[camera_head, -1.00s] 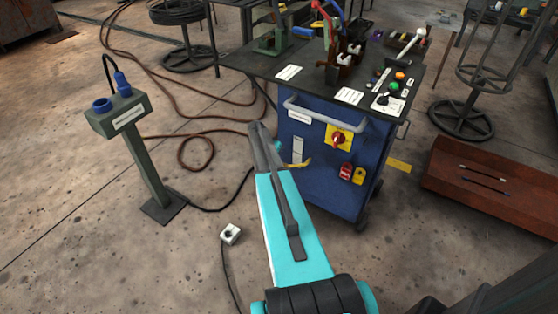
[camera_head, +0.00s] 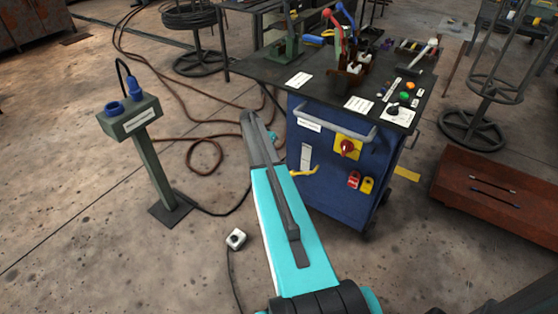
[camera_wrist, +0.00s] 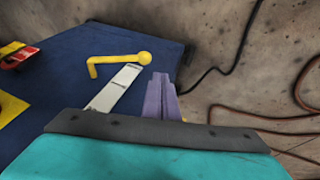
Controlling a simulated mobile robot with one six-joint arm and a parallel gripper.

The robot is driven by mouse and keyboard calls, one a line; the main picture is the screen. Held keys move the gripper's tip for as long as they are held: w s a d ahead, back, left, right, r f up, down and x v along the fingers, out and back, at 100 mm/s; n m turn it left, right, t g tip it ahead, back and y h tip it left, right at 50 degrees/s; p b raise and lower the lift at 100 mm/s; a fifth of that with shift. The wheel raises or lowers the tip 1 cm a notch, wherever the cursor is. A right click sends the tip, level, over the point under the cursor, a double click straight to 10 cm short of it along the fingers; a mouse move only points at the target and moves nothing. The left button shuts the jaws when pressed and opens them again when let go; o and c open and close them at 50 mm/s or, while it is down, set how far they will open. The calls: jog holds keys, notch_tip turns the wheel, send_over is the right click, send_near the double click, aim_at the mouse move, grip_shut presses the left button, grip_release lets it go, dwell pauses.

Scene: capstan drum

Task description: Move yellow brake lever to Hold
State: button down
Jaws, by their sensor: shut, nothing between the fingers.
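The yellow brake lever (camera_head: 303,173) sticks out from the front of the blue cabinet (camera_head: 330,195), beside a narrow pale plate (camera_head: 306,155). In the wrist view the lever (camera_wrist: 115,60) is a bent yellow bar ending in a round knob, with the pale plate (camera_wrist: 115,90) close to it. My gripper (camera_wrist: 161,78) shows there as purple fingers, shut and empty. The fingertips appear just below and right of the knob, with a small gap in the picture; the depth between them is unclear. In the head view my arm hides the gripper. Writing on the plate is not readable.
The cabinet carries a grey handrail (camera_head: 325,122), a red-and-yellow switch (camera_head: 348,148) and red and yellow padlocks (camera_head: 360,183). A socket post (camera_head: 150,160) stands left. Cables (camera_head: 200,150) lie on the floor. A rusty box (camera_head: 490,190) lies right.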

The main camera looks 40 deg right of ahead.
jog(key=w+v, duration=0.2)
jog(key=v, duration=1)
jog(key=shift+w+a+f, duration=0.15)
jog(key=shift+w+a, duration=0.2)
